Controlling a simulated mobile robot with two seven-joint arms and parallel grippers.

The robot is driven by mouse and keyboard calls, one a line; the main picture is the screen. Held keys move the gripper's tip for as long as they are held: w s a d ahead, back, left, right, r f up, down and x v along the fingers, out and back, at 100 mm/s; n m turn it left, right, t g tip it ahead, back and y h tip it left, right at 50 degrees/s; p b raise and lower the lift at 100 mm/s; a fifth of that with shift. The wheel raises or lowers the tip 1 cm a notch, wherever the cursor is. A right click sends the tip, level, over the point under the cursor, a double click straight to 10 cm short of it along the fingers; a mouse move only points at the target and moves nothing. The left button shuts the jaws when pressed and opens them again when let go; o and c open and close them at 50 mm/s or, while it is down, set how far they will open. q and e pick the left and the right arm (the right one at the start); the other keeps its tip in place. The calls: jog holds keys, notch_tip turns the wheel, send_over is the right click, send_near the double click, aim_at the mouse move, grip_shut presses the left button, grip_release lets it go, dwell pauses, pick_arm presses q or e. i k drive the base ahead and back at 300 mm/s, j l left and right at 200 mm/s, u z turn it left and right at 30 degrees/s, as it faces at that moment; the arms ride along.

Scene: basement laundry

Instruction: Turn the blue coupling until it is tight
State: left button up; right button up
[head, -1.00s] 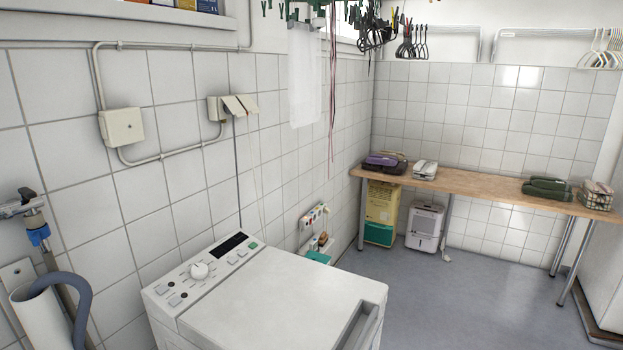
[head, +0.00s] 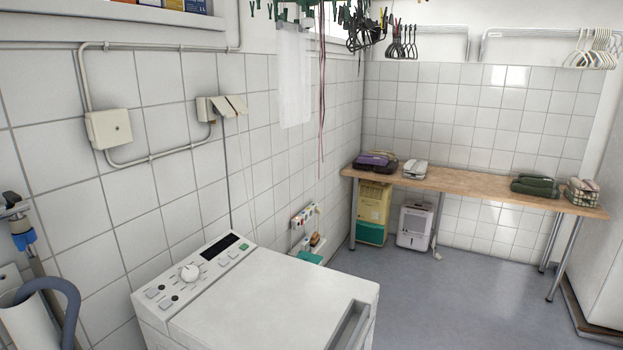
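The blue coupling (head: 24,240) sits on a metal pipe at the left edge of the head view, just below a tap (head: 14,208) on the tiled wall. It is small in the picture, and I cannot tell how tight it is. A grey hose (head: 68,292) curves out of a white standpipe (head: 30,325) below it. Neither of my grippers shows in the head view.
A white washing machine (head: 290,300) with a dial stands right of the pipes, close to the wall. A wooden table (head: 470,186) with folded things stands at the back. The grey floor (head: 440,300) between is clear.

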aim_at(21, 240)
jog(key=u, duration=1.5)
